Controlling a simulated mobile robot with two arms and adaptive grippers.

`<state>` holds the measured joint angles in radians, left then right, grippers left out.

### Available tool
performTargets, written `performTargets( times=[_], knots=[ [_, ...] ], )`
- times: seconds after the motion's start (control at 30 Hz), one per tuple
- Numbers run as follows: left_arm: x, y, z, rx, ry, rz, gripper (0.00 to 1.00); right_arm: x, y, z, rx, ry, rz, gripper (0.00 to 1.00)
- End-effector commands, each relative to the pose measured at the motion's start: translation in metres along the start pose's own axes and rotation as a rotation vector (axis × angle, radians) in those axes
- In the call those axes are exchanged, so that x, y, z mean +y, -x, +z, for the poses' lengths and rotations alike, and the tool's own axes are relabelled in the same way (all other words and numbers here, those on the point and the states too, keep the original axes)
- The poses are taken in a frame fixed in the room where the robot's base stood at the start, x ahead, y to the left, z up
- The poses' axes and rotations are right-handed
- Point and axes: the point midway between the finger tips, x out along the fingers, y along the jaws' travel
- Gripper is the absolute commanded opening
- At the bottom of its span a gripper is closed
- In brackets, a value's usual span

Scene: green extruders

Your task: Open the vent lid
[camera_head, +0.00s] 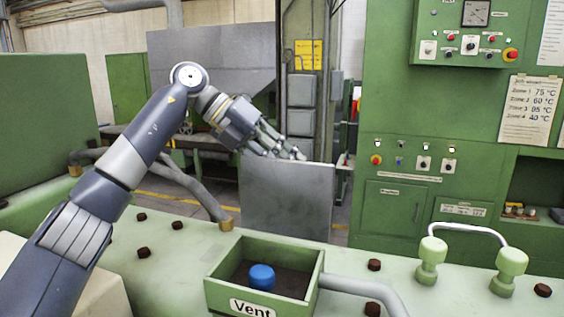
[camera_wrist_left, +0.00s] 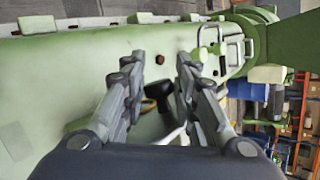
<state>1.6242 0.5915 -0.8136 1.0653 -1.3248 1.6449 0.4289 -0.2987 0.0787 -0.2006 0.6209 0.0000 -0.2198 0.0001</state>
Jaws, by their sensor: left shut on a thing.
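The vent box (camera_head: 216,285) is a green open-topped box labelled "Vent" on the green machine top. A blue round knob (camera_head: 262,276) sits inside it. The vent lid (camera_head: 286,203) appears to be the flat grey panel standing upright at the box's back edge, leaving the box open. My left gripper (camera_head: 292,154) is at the top edge of this panel, shut on it; its grip is partly hidden from the head. In the left wrist view my left gripper (camera_wrist_left: 160,58) shows its two fingers apart, with a small dark part between them. My right gripper is not in view.
A grey pipe (camera_head: 358,286) leaves the box's right side. Dark round bolts (camera_head: 374,265) dot the machine top. A curved handle on two green posts (camera_head: 430,258) stands at the right. A green control cabinet (camera_head: 395,205) is behind. A bent pipe (camera_head: 200,195) rises left of the panel.

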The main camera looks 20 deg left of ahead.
Motion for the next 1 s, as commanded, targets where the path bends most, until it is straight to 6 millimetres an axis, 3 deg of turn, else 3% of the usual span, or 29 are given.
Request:
performTargets(
  times=[0.03, 0.27, 0.3, 0.4, 1.0],
  knots=[
    [0.012, -0.010, -0.005, 0.024, 0.016, 0.021, 0.00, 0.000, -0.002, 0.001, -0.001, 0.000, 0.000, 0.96],
    [0.012, -0.010, -0.005, 0.024, 0.015, 0.022, 0.00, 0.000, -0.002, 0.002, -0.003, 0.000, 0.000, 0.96],
    [0.012, -0.010, -0.005, 0.024, 0.015, 0.022, 0.30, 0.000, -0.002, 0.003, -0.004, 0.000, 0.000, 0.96],
    [0.012, -0.010, -0.005, 0.024, 0.014, 0.021, 0.46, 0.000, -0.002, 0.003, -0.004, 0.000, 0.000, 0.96],
    [0.006, 0.000, -0.002, 0.012, 0.007, 0.011, 0.46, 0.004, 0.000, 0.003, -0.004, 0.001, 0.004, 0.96]
  ],
)
